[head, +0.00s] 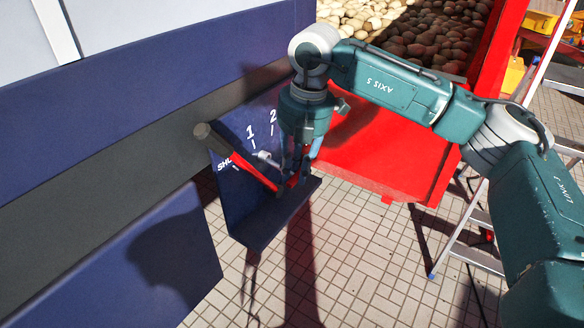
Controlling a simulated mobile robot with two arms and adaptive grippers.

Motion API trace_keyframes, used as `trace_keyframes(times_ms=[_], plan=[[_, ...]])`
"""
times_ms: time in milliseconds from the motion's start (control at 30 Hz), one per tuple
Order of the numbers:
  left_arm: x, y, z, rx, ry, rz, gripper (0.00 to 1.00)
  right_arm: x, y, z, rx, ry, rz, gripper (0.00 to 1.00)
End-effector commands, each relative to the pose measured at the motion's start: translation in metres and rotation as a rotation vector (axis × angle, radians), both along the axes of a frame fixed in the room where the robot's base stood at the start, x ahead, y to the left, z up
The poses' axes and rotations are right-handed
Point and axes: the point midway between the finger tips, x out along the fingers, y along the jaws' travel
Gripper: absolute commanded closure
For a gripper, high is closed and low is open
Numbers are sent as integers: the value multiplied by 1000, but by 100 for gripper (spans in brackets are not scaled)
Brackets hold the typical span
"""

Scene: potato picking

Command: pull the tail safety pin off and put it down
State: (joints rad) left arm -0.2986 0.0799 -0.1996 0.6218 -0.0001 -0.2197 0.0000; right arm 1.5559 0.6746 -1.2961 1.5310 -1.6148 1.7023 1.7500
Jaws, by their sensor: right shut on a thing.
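My right gripper (297,170) points down in front of a dark blue bracket plate (233,200) marked "1", "2" and "SHU", the last label partly covered. Its fingers are shut on a small red part at the plate's lower right, which looks like the tail safety pin (291,183); the fingers hide most of it. A red lever (243,166) with a grey knob slants down to the right across the plate, its lower end close to the fingertips. I cannot tell whether the pin is still seated. A small pale piece (265,155) shows above the lever. My left gripper is out of view.
The bracket has a narrow blue ledge (262,238) at its bottom. A blue and grey machine side (90,170) fills the left. A red bin wall (385,165) with potatoes behind stands at right. A stepladder (470,245) stands beyond my arm. The tiled floor below is open.

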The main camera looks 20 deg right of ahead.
Motion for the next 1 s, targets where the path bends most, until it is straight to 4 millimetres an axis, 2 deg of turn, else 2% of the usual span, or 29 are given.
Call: trace_keyframes(times_ms=[433, 1000], plan=[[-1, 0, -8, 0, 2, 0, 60, -10, -11, 0, -1, -4, -7, 100], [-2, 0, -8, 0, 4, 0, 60, -11, -12, 1, -1, -5, -7, 100]])
